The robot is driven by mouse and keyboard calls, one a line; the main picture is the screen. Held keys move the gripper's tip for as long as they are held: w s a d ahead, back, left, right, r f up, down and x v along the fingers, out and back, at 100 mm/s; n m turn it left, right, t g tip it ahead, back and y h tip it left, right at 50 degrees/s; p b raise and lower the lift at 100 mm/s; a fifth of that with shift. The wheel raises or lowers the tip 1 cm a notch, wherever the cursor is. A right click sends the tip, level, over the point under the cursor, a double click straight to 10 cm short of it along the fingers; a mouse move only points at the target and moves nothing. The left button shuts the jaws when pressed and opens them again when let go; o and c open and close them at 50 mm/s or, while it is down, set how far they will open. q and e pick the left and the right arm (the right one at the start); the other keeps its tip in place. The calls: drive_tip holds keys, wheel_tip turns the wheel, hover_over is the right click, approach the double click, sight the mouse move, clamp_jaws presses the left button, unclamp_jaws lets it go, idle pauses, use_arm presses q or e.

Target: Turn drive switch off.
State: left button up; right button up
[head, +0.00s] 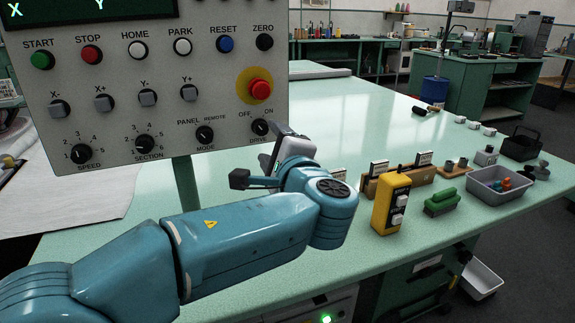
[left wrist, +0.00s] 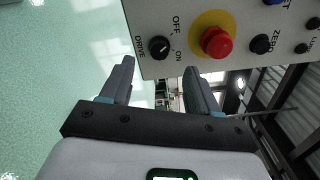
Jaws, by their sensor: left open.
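The drive switch (head: 260,127) is a black rotary knob at the lower right of the grey control panel (head: 215,100), between OFF and ON labels. Its pointer seems to lean toward ON, but the mark is small. My right gripper is out of view.
A red emergency button (head: 260,89) on a yellow ring sits just above the switch; the mode knob (head: 204,135) is to its left. A yellow pendant (head: 391,205), a green block (head: 441,202) and a grey bin (head: 478,191) stand on the green table (head: 345,110).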

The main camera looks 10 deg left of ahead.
use_arm(q)
drive_tip(key=v, duration=0.9)
